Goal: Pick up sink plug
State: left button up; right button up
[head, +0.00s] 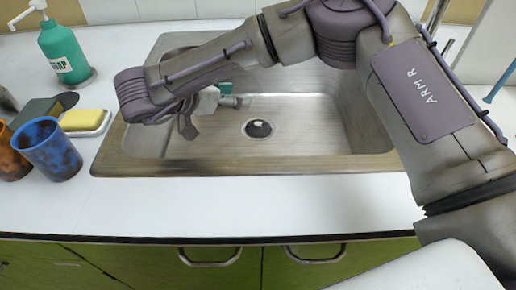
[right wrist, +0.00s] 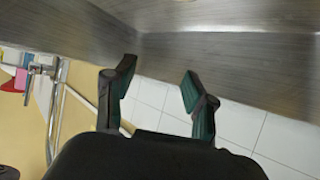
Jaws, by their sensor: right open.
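A dark round piece (head: 258,129) with a pale ring sits in the floor of the steel sink, in the head view. I cannot tell whether it is the sink plug or the bare drain opening. My right gripper (head: 213,110) is over the left part of the sink, to the left of the dark round piece and apart from it. In the right wrist view its two green-lined fingers (right wrist: 158,78) are spread with nothing between them. The plug does not show in that view. My left gripper is not in view.
The steel sink (head: 111,158) is set in a white counter (head: 150,204). A yellow sponge (head: 83,119), a blue cup (head: 47,150), an orange cup (head: 10,155) and a green soap bottle (head: 63,52) stand left of it. The counter in front of the sink is clear.

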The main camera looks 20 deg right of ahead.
notch_tip(320, 180, down, 2)
jog(key=b, duration=0.2)
send_near(257, 123)
jog(key=shift+x, duration=1.7)
jog(key=b+x, duration=0.1)
jog(key=x, duration=0.4)
jog(key=shift+w+d+f, duration=0.1)
jog(key=shift+d+f, duration=0.1)
jog(key=shift+d, duration=0.1)
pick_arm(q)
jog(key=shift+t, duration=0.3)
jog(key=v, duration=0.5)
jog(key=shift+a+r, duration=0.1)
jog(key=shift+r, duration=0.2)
pick_arm(e)
grip_shut()
